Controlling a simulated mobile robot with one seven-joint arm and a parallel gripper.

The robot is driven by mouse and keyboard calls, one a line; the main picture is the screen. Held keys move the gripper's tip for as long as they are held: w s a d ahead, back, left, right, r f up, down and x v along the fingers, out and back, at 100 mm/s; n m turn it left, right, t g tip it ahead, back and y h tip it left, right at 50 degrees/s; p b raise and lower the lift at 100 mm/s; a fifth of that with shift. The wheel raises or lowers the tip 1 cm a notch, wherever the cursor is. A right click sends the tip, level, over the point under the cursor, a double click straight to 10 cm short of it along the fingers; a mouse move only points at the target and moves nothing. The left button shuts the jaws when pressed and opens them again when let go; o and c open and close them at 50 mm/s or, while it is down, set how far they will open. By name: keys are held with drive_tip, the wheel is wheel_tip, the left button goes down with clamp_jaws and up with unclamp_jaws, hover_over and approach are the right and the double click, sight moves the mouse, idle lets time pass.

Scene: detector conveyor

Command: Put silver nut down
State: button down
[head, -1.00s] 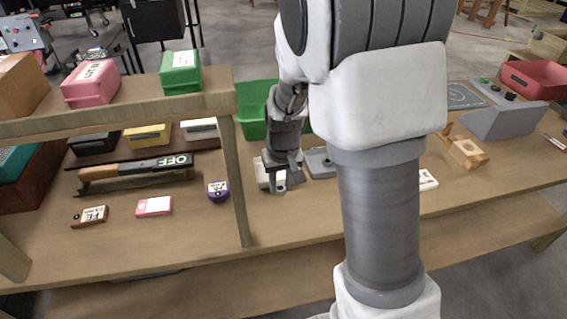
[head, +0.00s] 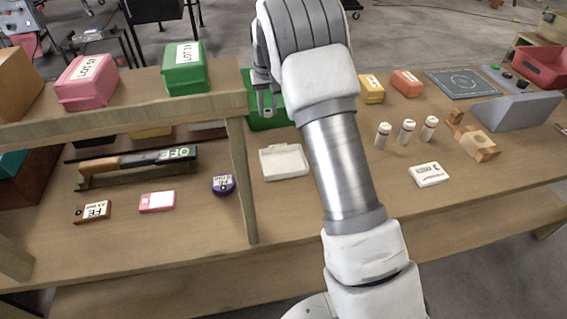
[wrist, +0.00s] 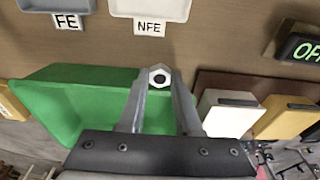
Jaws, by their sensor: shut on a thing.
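The silver nut (wrist: 160,77), a hexagon with a dark hole, is pinched between the fingertips of my gripper (wrist: 161,80) in the wrist view. In the head view my gripper (head: 267,108) hangs in front of the green bin (head: 257,80); the nut is too small to make out there. In the wrist view the green bin (wrist: 62,75) lies behind and left of the fingers. The white tray labelled NFE (wrist: 150,8) and the grey tray labelled FE (wrist: 55,4) are at the top edge.
A wooden shelf (head: 120,118) with a post stands left of the white tray. A detector reading OFF (head: 175,155) lies beneath it. Several white bottles (head: 407,132) and a white box (head: 429,174) stand right of my arm.

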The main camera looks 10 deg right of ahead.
drive_tip(key=shift+w+a, duration=0.15)
drive_tip(key=shift+w, duration=0.5)
hover_over(283, 164)
drive_tip(key=f, duration=0.6)
drive_tip(key=shift+s+f, duration=0.2)
drive_tip(key=shift+f, duration=0.2)
drive_tip(key=shift+f+b, duration=0.3)
drive_tip(key=shift+f, duration=1.7)
drive_tip(key=shift+f, duration=0.2)
drive_tip(key=c, duration=0.6)
unclamp_jaws()
